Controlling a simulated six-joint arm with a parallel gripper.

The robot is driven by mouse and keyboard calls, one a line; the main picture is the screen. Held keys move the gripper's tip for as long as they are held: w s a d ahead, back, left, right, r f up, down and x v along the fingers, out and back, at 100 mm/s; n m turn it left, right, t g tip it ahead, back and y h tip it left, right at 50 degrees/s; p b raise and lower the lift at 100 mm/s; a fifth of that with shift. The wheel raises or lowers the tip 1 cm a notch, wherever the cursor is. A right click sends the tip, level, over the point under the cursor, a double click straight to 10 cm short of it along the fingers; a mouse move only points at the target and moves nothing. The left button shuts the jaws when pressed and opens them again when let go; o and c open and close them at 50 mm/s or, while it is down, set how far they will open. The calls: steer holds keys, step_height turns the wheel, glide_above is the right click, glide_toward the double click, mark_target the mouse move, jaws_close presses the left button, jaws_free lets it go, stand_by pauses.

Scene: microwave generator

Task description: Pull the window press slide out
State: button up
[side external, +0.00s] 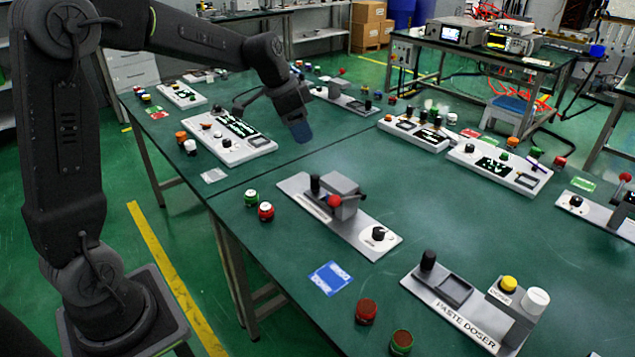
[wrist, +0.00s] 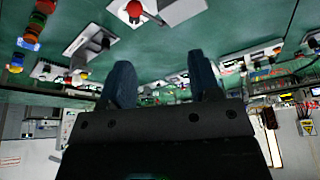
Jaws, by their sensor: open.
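A grey press unit (side external: 342,190) stands on a light base plate (side external: 300,187) in the middle of the green table; the lettering on its front is too small to read. I cannot tell which part is the slide. My gripper (side external: 302,132) is above the table, behind and left of the unit, apart from it. In the wrist view my gripper (wrist: 162,78) is open and empty, and a red ball (wrist: 134,9) shows at the top edge.
A paste doser panel (side external: 450,310) is at the front right. Green and red buttons (side external: 265,211) and a blue card (side external: 330,278) lie near the unit.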

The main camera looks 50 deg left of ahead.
mark_target(314, 176)
steer(key=w+a+f+m+h, duration=0.1)
steer(key=w+a+f+m, duration=0.1)
steer(key=w+a+f, duration=0.8)
steer(key=shift+m, duration=0.3)
steer(key=x, duration=0.5)
steer(key=s+a+x, duration=0.1)
steer(key=x, duration=0.4)
steer(key=s+a+f+x, duration=0.1)
steer(key=x, duration=0.4)
steer(key=shift+f, duration=0.1)
steer(key=shift+c, duration=0.5)
jaws_close()
